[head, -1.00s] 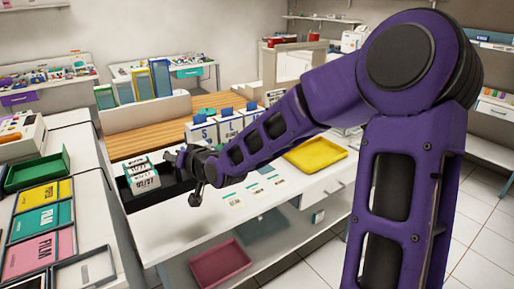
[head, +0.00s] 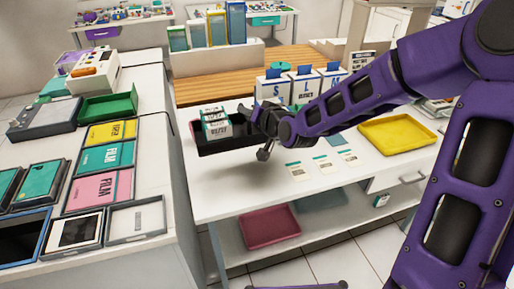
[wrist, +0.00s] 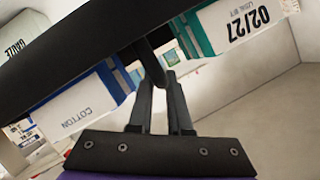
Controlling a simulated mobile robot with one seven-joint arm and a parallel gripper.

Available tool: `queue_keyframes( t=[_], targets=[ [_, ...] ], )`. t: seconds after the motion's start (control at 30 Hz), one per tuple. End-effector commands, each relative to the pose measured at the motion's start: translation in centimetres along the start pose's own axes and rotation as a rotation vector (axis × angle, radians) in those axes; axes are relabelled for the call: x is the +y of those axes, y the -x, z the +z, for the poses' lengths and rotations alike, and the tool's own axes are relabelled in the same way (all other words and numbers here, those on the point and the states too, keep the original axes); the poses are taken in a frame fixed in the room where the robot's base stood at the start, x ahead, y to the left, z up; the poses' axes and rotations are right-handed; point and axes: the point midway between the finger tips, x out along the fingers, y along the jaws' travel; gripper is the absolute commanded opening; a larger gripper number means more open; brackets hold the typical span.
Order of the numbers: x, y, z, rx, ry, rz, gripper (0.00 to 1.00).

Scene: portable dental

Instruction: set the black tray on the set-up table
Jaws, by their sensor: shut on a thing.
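The black tray (head: 228,143) is at the left end of the white table (head: 232,180), with small white-and-teal boxes (head: 216,124) in it. I cannot tell whether the tray's underside touches the tabletop. My gripper (head: 268,122) is shut on the tray's right side. In the wrist view the tray (wrist: 70,50) crosses the top as a dark slanted band, and the fingers (wrist: 158,70) meet at its edge. A box marked COTTON (wrist: 85,108) and a teal-edged box marked 02/27 (wrist: 238,25) show beside the fingers.
Boxes marked S and L (head: 273,90) stand behind my gripper. Small cards (head: 320,164) lie in front, and a yellow tray (head: 398,131) sits to the right. A counter with a green tray (head: 108,106) and film boxes (head: 106,156) is at the left. The table's front left is bare.

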Motion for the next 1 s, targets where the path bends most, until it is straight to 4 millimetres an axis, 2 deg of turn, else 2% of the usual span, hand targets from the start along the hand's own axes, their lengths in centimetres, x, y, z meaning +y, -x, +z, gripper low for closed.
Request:
queue_keyframes(
  t=[0.03, 0.1, 0.3, 0.57, 0.8, 1.0],
  targets=[
    [0.9, -0.6, 1.5, -0.002, -0.004, -0.002, 0.0],
    [2.0, -1.2, 2.9, -0.002, -0.005, -0.002, 0.0],
    [4.3, -2.5, 6.1, -0.001, -0.002, -0.001, 0.0],
    [5.3, -3.1, 7.5, 0.001, 0.0, -0.002, 0.0],
    [7.2, -4.2, 9.9, 0.002, -0.002, -0.001, 0.0],
    [7.3, -4.2, 10.0, 0.003, 0.001, -0.001, 0.0]
  ],
)
